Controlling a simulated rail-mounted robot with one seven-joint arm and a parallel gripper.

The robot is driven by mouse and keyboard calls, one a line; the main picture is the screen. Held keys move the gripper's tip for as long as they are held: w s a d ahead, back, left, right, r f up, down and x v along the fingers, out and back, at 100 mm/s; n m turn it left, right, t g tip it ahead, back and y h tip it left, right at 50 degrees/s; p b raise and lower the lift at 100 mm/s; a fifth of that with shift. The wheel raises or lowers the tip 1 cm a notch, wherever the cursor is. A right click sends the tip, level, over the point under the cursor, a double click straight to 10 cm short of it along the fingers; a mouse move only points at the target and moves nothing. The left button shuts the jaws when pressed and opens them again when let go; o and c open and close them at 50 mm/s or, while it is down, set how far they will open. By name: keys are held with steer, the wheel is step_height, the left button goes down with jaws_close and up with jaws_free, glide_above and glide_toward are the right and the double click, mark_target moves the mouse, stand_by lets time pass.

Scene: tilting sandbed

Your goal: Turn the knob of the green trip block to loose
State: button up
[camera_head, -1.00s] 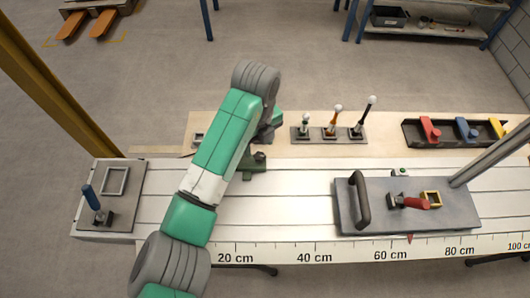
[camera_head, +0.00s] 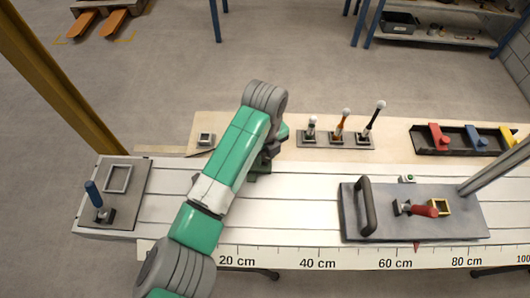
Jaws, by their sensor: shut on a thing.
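The green trip block (camera_head: 260,176) sits on the white slotted bed, left of the middle. My arm hides most of it; only a dark green part shows beside my wrist. My gripper (camera_head: 268,158) points down at the block and is mostly hidden by my own wrist. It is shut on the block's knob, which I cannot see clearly. I cannot read the knob's setting from this view.
A row of levers (camera_head: 336,141) stands behind the bed. A grey plate (camera_head: 460,222) with a handle and red lever lies to the right. A plate (camera_head: 134,204) with a blue lever is at the left end. A dark tray (camera_head: 458,150) holds coloured blocks.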

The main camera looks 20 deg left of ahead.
steer(key=shift+r+n+p, duration=0.2)
steer(key=shift+n+p, duration=0.1)
steer(key=shift+p, duration=0.15)
steer(key=shift+r+n+p, duration=0.1)
steer(key=shift+n+p, duration=0.5)
steer(key=shift+p, duration=0.3)
steer(key=shift+n+p, duration=0.9)
steer(key=shift+p, duration=0.2)
steer(key=n+p, duration=0.4)
steer(key=n, duration=0.1)
steer(key=n+p, duration=0.3)
steer(key=n, duration=0.2)
steer(key=shift+n, duration=0.4)
steer(key=n+p, duration=0.1)
steer(key=n, duration=0.4)
steer(key=shift+f+p, duration=0.2)
steer(key=shift+p, duration=0.1)
steer(key=shift+n, duration=0.4)
steer(key=o, duration=1)
